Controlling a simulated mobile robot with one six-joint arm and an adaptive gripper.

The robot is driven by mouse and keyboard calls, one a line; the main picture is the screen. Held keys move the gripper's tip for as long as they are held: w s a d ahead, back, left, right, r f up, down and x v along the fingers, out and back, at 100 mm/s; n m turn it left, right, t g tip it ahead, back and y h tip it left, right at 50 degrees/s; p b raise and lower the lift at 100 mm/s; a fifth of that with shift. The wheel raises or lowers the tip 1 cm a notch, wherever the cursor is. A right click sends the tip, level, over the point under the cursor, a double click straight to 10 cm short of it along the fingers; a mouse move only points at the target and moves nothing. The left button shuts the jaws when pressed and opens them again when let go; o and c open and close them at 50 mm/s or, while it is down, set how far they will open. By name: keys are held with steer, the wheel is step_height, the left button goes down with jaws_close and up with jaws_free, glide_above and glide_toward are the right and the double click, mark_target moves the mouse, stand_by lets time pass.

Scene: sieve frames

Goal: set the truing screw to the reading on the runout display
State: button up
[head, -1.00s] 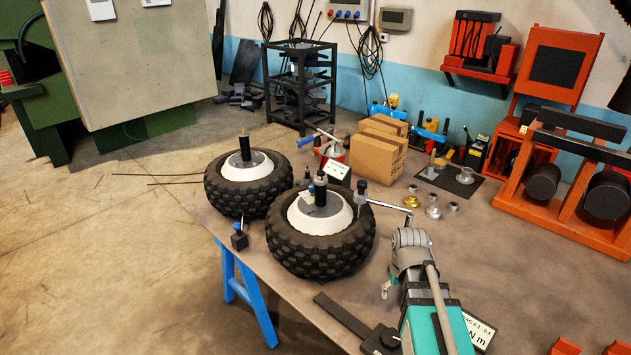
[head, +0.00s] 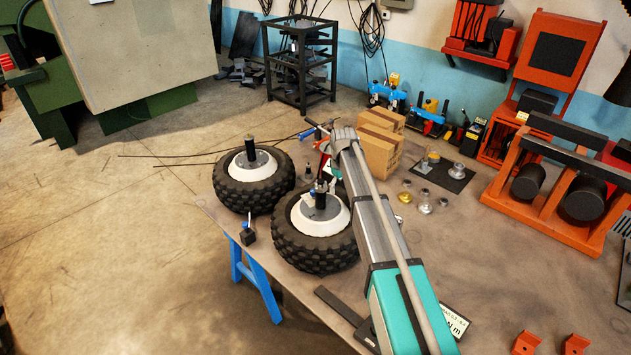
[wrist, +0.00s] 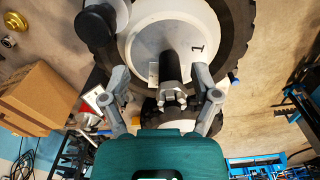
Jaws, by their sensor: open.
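My gripper (wrist: 160,98) is open and empty in the wrist view, its fingers to either side of a black post (wrist: 172,68) with a grey metal end. The post rises from the grey disc (wrist: 147,42) of a wheel's white hub, marked "1". In the head view, the near wheel (head: 298,248) lies flat on the bench and my arm reaches over its right edge; my gripper is hard to make out there. The far wheel (head: 238,195) stands behind it. I cannot single out the truing screw.
Cardboard boxes (head: 381,140) stand behind my arm. Small metal parts (head: 424,202) and a dark mat (head: 447,176) lie to the right. An orange rack (head: 545,205) stands at the right.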

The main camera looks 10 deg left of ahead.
mark_target(314, 194)
steer(key=w+a+r+n+p, duration=0.2)
steer(key=w+a+n, duration=0.1)
steer(key=w+a, duration=0.7)
steer(key=shift+r, duration=0.3)
steer(key=shift+a+f, duration=0.1)
steer(key=shift+f, duration=0.05)
step_height(314, 194, down, 14)
steer(key=b, duration=1.4)
steer(key=shift+r, duration=0.25)
jaws_close()
